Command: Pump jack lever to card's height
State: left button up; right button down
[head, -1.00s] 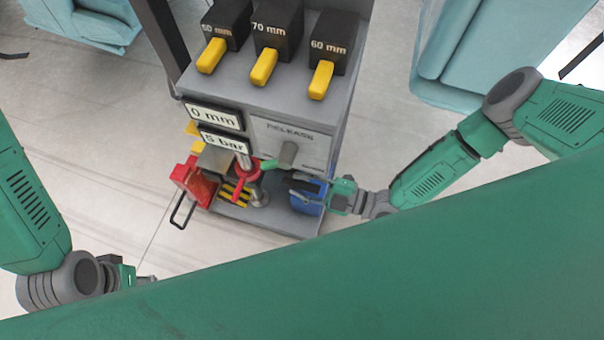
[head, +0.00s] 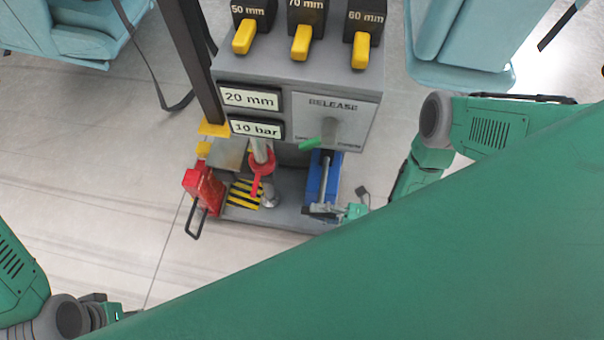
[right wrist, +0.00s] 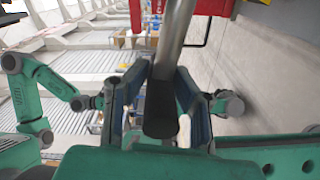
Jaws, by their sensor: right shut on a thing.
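The jack's upper display (head: 249,98) reads 20 mm and the lower display (head: 256,128) reads 10 bar. In the right wrist view, my right gripper (right wrist: 161,105) is shut around the black grip of the lever (right wrist: 172,45), a silver rod. In the head view, my right gripper (head: 325,210) is low at the front of the jack, by the blue part (head: 314,180). My left gripper (head: 115,312) is at the lower left, away from the jack; its jaws are too small to read. I cannot make out a card.
Black blocks marked 50, 70 and 60 mm with yellow handles (head: 301,42) stand on top. A RELEASE panel (head: 336,118) is on the front. A red box (head: 203,190) with a black handle is at lower left. My green body covers the lower right.

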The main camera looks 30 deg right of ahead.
jog(key=shift+s+f, duration=0.1)
jog(key=shift+f, duration=0.05)
jog(key=shift+a, duration=0.15)
jog(key=c, duration=1.4)
grip_release()
jog(key=shift+a, duration=0.15)
jog(key=shift+o, duration=0.2)
jog(key=shift+d, duration=0.2)
jog(key=shift+s+d, duration=0.15)
jog(key=shift+d, duration=0.1)
jog(key=v, duration=1.1)
jog(key=shift+o, duration=0.3)
jog(key=shift+d+f, duration=0.1)
